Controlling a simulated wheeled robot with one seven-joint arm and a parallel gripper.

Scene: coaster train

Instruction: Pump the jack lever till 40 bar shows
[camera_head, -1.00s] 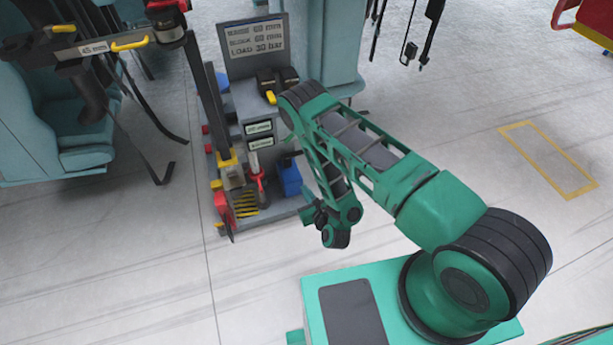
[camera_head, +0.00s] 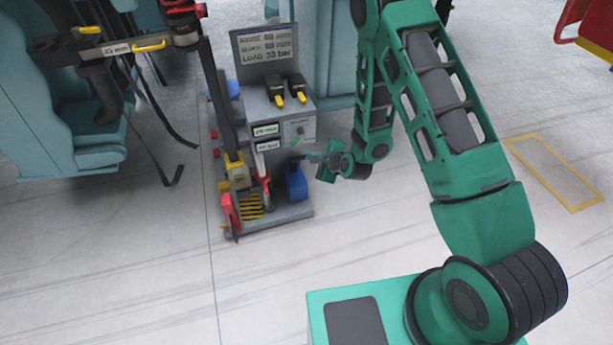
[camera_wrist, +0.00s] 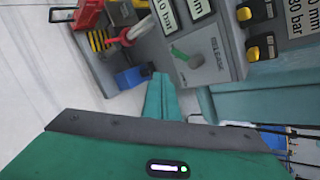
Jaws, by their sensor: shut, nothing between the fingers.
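The jack stand (camera_head: 287,215) is a grey unit with small display plates. The lower display (camera_head: 268,146) seems to end in "bar", but its number is too small to read; its plate also shows in the wrist view (camera_wrist: 168,14). A red-handled lever with a pale shaft (camera_head: 264,182) stands at its front, also in the wrist view (camera_wrist: 137,28). A blue block (camera_head: 296,184) sits to its right. A short green lever (camera_head: 297,138) is on the panel. My gripper (camera_head: 308,158) is shut and empty, close to the panel and above the blue block.
A sign (camera_head: 265,45) on the unit seems to read "LOAD 30 bar". Two black switches with yellow tips (camera_head: 288,90) sit on top. A dark post (camera_head: 218,100) rises at the left, near teal seats (camera_head: 75,130).

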